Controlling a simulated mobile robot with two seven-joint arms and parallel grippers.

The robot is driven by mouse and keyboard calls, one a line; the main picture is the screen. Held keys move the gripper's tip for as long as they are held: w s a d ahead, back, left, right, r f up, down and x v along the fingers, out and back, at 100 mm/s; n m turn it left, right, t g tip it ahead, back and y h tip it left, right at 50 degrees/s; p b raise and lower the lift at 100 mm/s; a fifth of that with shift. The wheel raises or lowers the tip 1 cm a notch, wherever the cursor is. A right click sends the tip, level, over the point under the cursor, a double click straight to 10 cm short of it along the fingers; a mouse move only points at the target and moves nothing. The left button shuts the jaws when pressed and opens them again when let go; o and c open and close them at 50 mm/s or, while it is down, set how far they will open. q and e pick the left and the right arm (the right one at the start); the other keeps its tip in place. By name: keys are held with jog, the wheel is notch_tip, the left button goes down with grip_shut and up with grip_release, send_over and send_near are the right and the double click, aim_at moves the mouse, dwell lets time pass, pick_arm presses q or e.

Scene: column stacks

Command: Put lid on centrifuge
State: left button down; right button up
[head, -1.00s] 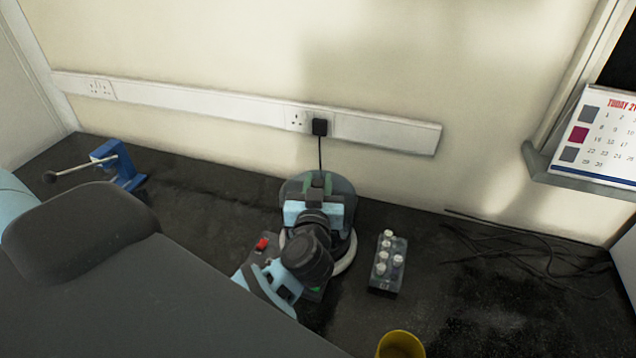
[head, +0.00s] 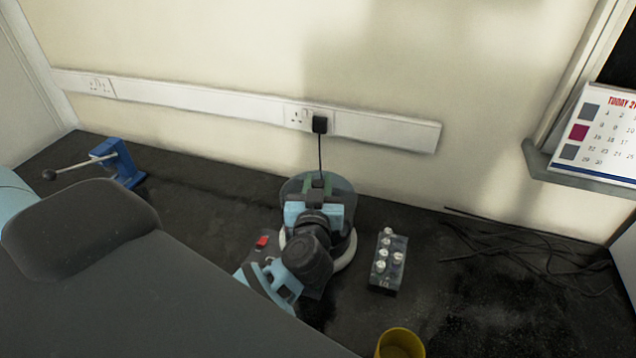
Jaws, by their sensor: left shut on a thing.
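The centrifuge (head: 345,252) stands on the dark bench at the middle of the head view, with a pale round rim and a red switch on its front left. The lid (head: 338,186), dark and see-through, sits over the top of the centrifuge. My left gripper (head: 318,200) is over the lid and shut on it; the fingertips are mostly hidden behind my wrist. I cannot tell whether the lid is fully seated on the rim. My right gripper is not in view.
A rack with several white-capped tubes (head: 388,262) stands to the right of the centrifuge. A yellow cup (head: 400,344) is at the bottom edge. A blue tool with a lever (head: 122,163) is at the left. Black cables (head: 535,255) lie at the right. A plug (head: 320,124) is in the wall trunking.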

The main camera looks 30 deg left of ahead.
pick_arm(q)
jog(key=shift+f+b, duration=0.9)
jog(key=shift+f, duration=2.5)
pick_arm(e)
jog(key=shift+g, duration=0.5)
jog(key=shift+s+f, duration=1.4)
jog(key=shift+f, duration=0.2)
pick_arm(q)
jog(key=c, duration=0.6)
grip_release()
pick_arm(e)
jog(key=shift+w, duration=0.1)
pick_arm(q)
jog(key=shift+r+p, duration=1)
jog(key=shift+r, duration=2)
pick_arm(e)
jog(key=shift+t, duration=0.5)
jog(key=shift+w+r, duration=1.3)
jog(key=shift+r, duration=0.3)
